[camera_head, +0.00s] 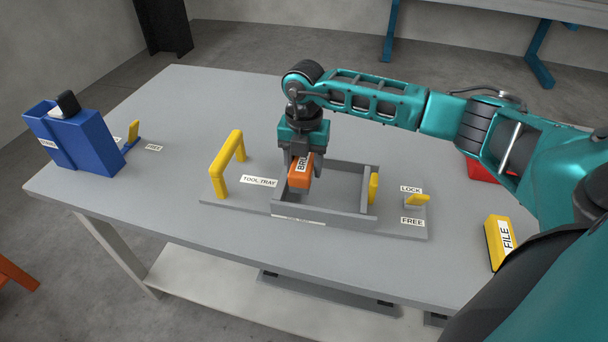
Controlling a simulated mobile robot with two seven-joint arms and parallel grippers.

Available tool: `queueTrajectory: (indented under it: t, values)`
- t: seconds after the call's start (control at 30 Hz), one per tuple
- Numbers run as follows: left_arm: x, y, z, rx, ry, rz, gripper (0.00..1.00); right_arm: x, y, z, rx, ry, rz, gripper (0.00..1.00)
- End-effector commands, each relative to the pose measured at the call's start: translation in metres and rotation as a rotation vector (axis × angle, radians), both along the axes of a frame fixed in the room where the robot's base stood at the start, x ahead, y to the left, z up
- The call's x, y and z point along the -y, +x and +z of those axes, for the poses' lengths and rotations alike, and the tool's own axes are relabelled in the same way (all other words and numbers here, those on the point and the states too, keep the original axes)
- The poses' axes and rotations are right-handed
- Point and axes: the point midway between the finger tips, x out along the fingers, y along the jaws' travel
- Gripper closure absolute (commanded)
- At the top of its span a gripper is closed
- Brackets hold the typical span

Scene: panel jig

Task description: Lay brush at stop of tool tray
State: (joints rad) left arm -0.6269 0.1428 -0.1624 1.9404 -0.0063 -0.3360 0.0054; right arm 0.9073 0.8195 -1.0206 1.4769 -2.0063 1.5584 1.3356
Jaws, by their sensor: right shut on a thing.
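My right gripper (302,160) points down and is shut on the brush. It holds the brush at the left end of the grey tool tray (345,203). I cannot tell whether the brush touches the tray floor. The tray is an open, low-walled frame on a grey base plate, with a "TOOL TRAY" label (259,181) to its left. A yellow piece (374,187) stands at the tray's right end. My left gripper is out of view.
A yellow handle (227,163) rises left of the tray. A small yellow lever (417,200) sits between "LOCK" and "FREE" labels. A yellow file block (499,243) and a red object (485,172) lie to the right. A blue holder (80,142) stands far left.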

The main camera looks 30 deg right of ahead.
Motion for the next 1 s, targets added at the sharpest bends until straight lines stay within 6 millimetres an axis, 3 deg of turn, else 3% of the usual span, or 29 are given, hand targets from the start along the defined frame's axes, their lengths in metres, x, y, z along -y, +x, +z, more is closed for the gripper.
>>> queueTrajectory:
  t: [0.23, 0.63, 0.67, 0.77, 1.0]
  values:
    - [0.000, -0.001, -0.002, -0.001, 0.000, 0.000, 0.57, -0.001, -0.001, -0.036, -0.004, 0.001, 0.000, 0.80]
    - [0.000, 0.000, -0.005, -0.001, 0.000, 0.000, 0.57, 0.000, 0.000, -0.041, -0.001, 0.000, 0.001, 0.80]
    - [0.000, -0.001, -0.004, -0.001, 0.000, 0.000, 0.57, 0.000, 0.000, -0.040, -0.001, 0.000, 0.001, 0.44]
    - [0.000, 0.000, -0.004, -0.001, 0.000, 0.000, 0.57, 0.000, 0.000, -0.040, -0.001, 0.000, 0.001, 0.36]
    - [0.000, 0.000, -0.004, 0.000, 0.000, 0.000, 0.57, -0.001, 0.000, -0.040, -0.001, 0.001, 0.002, 0.36]
